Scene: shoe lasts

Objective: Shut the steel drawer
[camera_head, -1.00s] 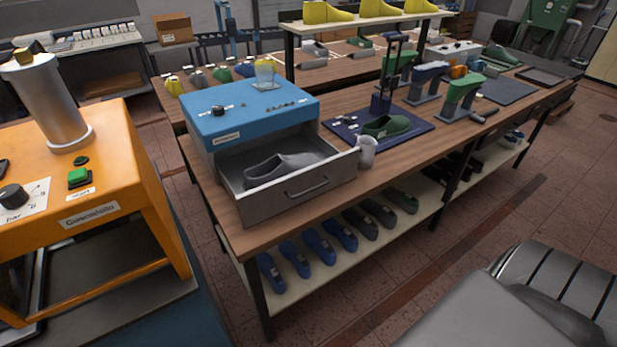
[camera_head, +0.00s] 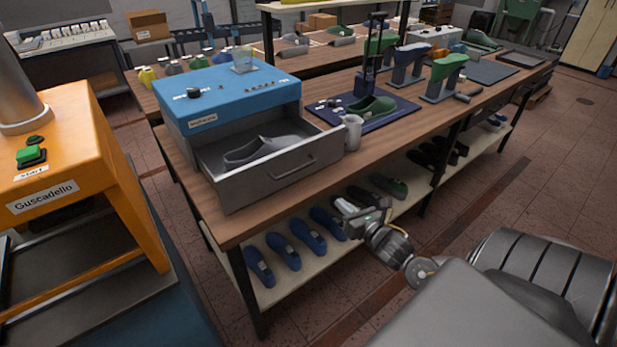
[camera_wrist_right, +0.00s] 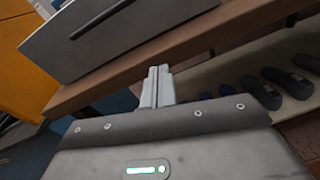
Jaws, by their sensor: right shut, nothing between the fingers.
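The steel drawer (camera_head: 285,172) is pulled out of the front of the blue-topped cabinet (camera_head: 228,97) on the workbench. A grey shoe last (camera_head: 262,149) lies inside it. The drawer front has a bar handle (camera_head: 292,166). My right gripper (camera_head: 340,205) is in front of the bench, below and to the right of the drawer front, apart from it. In the right wrist view, the shut, empty fingers (camera_wrist_right: 157,87) point toward the bench edge, and the drawer front (camera_wrist_right: 110,32) shows beyond. My left gripper is not in view.
A light grey cup (camera_head: 352,132) stands close to the drawer's right side. A green last (camera_head: 371,106) lies on a blue mat beyond it. The lower shelf (camera_head: 300,275) holds several lasts. An orange machine (camera_head: 75,150) stands left of the bench.

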